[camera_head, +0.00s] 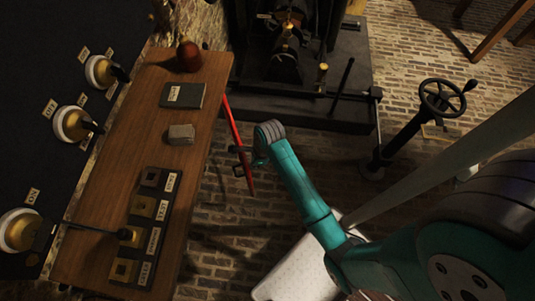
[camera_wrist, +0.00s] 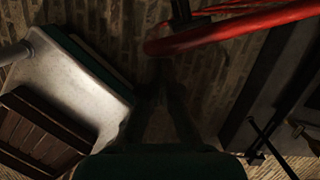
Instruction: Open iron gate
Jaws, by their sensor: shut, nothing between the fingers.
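I cannot make out an iron gate in either view. A thin red bar (camera_head: 238,145) slants down beside the wooden table's right edge in the head view. In the wrist view a red curved bar (camera_wrist: 230,30) crosses the upper right, its rounded end near the top middle. My gripper (camera_head: 241,162) is at the red bar in the head view. Its dark fingers (camera_wrist: 162,75) are shut and empty in the wrist view, just below the bar's rounded end. I cannot tell whether they touch the bar.
A wooden table (camera_head: 205,110) holds a labelled block row (camera_head: 150,225), a dark book-like box (camera_head: 183,95) and a red-brown jar (camera_head: 188,56). A black panel (camera_head: 30,130) with round switches is left. A black machine (camera_head: 300,95) stands behind, a handwheel (camera_head: 442,97) right. Brick floor (camera_head: 245,230) lies between.

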